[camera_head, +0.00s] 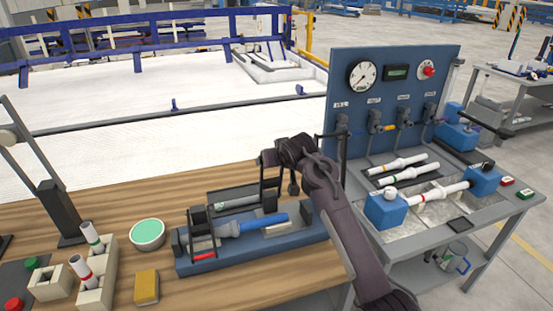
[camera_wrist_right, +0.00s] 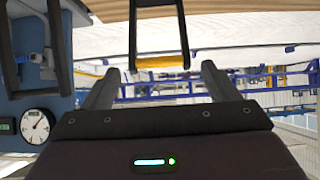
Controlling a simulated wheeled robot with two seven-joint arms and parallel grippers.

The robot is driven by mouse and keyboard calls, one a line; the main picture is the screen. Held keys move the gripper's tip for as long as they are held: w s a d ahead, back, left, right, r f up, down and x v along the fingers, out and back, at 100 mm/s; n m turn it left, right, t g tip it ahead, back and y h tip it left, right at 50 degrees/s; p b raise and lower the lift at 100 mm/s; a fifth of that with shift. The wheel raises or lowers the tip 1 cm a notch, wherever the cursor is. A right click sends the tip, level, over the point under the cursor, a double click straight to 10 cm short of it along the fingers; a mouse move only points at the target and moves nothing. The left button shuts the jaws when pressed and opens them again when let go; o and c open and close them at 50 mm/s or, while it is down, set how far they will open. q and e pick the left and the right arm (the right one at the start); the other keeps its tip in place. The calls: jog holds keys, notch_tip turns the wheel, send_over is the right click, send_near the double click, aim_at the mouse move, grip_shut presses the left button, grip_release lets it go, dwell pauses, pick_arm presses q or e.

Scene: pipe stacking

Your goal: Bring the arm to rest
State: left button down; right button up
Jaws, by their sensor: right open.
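My right arm reaches up from the lower right in the head view. Its gripper (camera_head: 284,158) is beside the right end of a blue fixture (camera_head: 270,256) on the wooden table and overlaps a dark upright there. Whether they touch cannot be told. In the right wrist view the gripper's two grey fingers (camera_wrist_right: 157,88) stand apart with nothing between them. A blue-handled tool (camera_head: 250,224) lies on the fixture. Two banded white pipes stand in beige holders, one with a green band (camera_head: 92,236) and one with a red band (camera_head: 82,270). My left gripper is not visible.
A test bench with a blue gauge panel (camera_head: 388,100) stands at right, with several white pipes (camera_head: 402,162) on it. A green-topped round container (camera_head: 147,234) and yellow block (camera_head: 147,286) are on the table. A dark post (camera_head: 60,212) stands at left.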

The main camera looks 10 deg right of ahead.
jog(key=s+d+f+g, duration=0.1)
jog(key=s+f+g, duration=0.1)
jog(key=s+f, duration=0.65)
jog(key=s+f+g, duration=0.2)
jog(key=s+f, duration=0.4)
jog(key=s, duration=0.6)
jog(key=s+d+n+g, duration=0.1)
jog(key=s+g, duration=0.2)
jog(key=s, duration=2)
jog(key=s+f+g+b, duration=0.1)
jog(key=s+f+g, duration=0.15)
jog(key=f, duration=3.25)
pick_arm(q)
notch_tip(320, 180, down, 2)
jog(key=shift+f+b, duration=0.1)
jog(key=shift+b, duration=0.45)
pick_arm(e)
jog(key=s+d+f, duration=0.2)
jog(key=s+f, duration=0.6)
jog(key=s, duration=0.1)
jog(key=s+d+f+h, duration=0.1)
jog(key=s+f, duration=0.7)
jog(key=s, duration=0.2)
jog(key=shift+d, duration=0.4)
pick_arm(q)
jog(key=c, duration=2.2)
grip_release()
pick_arm(e)
jog(key=shift+f, duration=0.1)
